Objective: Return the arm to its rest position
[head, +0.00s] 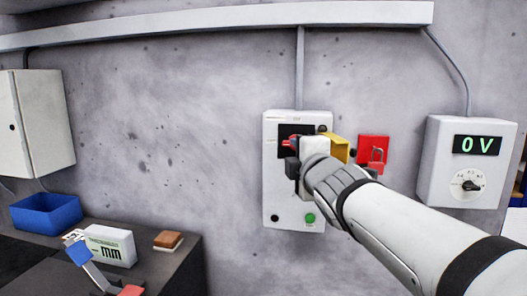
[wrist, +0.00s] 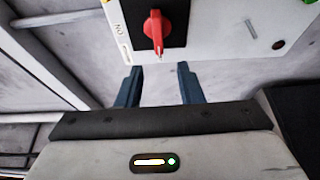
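My arm (head: 400,228) reaches in from the lower right of the head view to a white switch panel (head: 284,205) on the wall. My gripper (head: 291,160) is in front of the panel and hides part of its middle. In the wrist view my gripper (wrist: 158,73) has its two dark blue fingers apart with nothing between them. A red rotary handle (wrist: 155,33) on a black plate is ahead of the fingertips, apart from them. The handle points roughly toward the gripper. Part of the red handle also shows in the head view (head: 288,142).
A yellow part (head: 339,149) and a red padlock (head: 376,157) on a red plate are close right of my gripper. A box reading 0 V (head: 460,185) hangs farther right. A bench (head: 178,270) with a blue bin (head: 46,214) and meter is lower left. The wall between is clear.

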